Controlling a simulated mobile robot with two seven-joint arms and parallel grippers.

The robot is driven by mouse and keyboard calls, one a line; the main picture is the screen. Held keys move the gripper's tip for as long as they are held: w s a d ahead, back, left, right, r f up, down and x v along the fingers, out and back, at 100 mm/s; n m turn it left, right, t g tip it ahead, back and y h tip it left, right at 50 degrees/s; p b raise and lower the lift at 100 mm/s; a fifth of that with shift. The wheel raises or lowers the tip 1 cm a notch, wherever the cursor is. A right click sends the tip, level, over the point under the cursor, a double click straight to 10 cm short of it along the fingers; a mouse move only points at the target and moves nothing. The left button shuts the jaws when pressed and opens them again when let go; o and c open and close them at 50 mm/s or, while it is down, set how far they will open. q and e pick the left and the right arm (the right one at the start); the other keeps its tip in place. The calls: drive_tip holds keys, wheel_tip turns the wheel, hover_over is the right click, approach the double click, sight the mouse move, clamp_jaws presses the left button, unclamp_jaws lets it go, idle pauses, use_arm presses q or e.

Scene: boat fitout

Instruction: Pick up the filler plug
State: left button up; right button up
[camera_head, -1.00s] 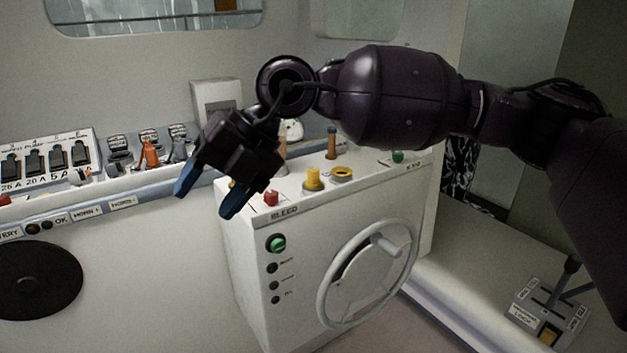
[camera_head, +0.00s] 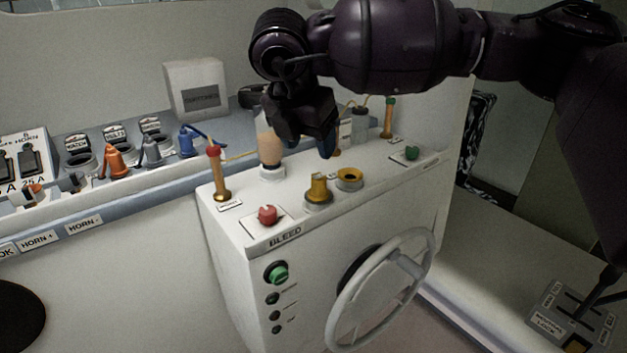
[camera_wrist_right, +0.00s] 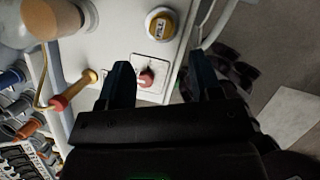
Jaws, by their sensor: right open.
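The filler plug (camera_head: 318,188) appears to be the yellow, brass-coloured plug standing on top of the white console (camera_head: 240,222). A yellow ring with a dark opening (camera_head: 349,179) is just to its right. In the right wrist view a round yellow cap with a label (camera_wrist_right: 160,26) shows beyond the fingers; it looks like the same plug. My right gripper (camera_head: 328,145) is above the console, over and slightly behind the plug, pointing down. In the wrist view its two dark blue fingers (camera_wrist_right: 162,80) are apart with nothing held. My left gripper is out of view.
A red knob (camera_head: 268,215) is left of the plug, a green one (camera_head: 411,153) to the right. A red-topped brass post (camera_head: 217,175) and a tan cylinder (camera_head: 270,150) stand behind. The steering wheel (camera_head: 383,290) projects from the console's front.

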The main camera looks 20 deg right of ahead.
sight(318, 177)
drive_tip(key=x, duration=0.3)
drive_tip(key=shift+s+d+f, duration=0.15)
drive_tip(key=shift+s+f, duration=0.05)
drive_tip(key=shift+f, duration=0.1)
drive_tip(key=shift+w+d+f, duration=0.1)
drive_tip(key=shift+w+f, duration=0.15)
drive_tip(key=shift+f, duration=0.3)
drive_tip(key=shift+w+d+f+p, duration=0.15)
drive_tip(key=shift+f+p, duration=0.2)
drive_tip(key=shift+f, duration=0.2)
drive_tip(key=x, duration=0.4)
drive_tip(key=shift+w+p, duration=0.1)
drive_tip(key=shift+p, duration=0.2)
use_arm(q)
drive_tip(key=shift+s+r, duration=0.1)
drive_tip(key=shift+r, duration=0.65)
